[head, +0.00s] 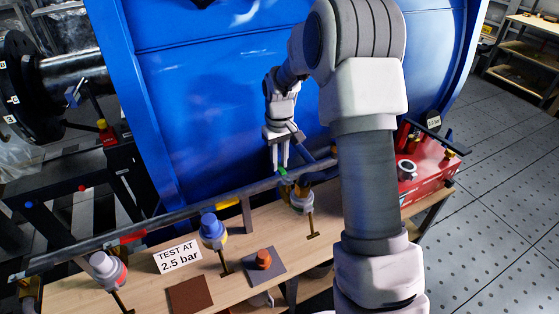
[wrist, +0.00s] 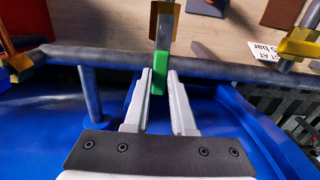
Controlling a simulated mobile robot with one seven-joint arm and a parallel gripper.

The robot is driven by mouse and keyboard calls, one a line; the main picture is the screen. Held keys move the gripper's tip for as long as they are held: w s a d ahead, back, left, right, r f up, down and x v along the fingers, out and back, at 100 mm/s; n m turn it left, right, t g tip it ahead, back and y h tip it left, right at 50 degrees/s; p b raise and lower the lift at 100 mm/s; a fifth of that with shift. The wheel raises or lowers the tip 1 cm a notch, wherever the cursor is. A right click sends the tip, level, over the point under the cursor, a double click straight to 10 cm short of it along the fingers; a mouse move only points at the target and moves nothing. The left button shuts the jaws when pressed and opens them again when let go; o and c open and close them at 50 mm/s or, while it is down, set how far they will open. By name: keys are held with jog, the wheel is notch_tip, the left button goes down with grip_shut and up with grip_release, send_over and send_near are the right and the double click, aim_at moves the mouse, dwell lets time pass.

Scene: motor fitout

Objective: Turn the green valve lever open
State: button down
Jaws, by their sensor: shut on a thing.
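The green valve lever (head: 283,172) is a small green-ended handle at the grey pipe, in front of the blue tank. In the wrist view the green grip (wrist: 160,72) is at the end of a metal arm that runs from a brass-coloured body (wrist: 165,12) across the pipe towards me. My gripper (head: 279,166) reaches down beside the tank and is shut on the lever. In the wrist view its two pale fingers (wrist: 160,78) stand on either side of the green grip. The fingers partly hide the grip in the head view.
The grey pipe (head: 170,218) runs along the bench (head: 140,277). Capped fittings stand along it, one blue (head: 209,227) and one pale and red (head: 107,266). A "TEST AT 2.5 bar" sign (head: 178,256) lies there. The blue tank (head: 210,100) closes off the back. A red unit (head: 430,165) is at right.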

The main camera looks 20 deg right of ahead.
aim_at(279, 168)
jog(key=c, duration=0.7)
grip_release()
jog(key=shift+c, duration=0.2)
notch_tip(279, 168, up, 17)
jog(key=shift+r+p, duration=0.2)
jog(key=shift+p, duration=0.2)
jog(key=s+a+r+m+t, duration=0.1)
jog(key=s+r, duration=0.3)
jog(key=s, duration=0.3)
jog(key=s+a+r+t, duration=0.1)
jog(key=s+r+t, duration=0.1)
jog(key=s+r, duration=0.35)
jog(key=s+f+m+t, duration=0.1)
jog(key=s+f, duration=0.4)
jog(key=s, duration=1.1)
jog(key=shift+s+a+t, duration=0.3)
jog(key=shift+s+t, duration=0.05)
jog(key=shift+t, duration=0.45)
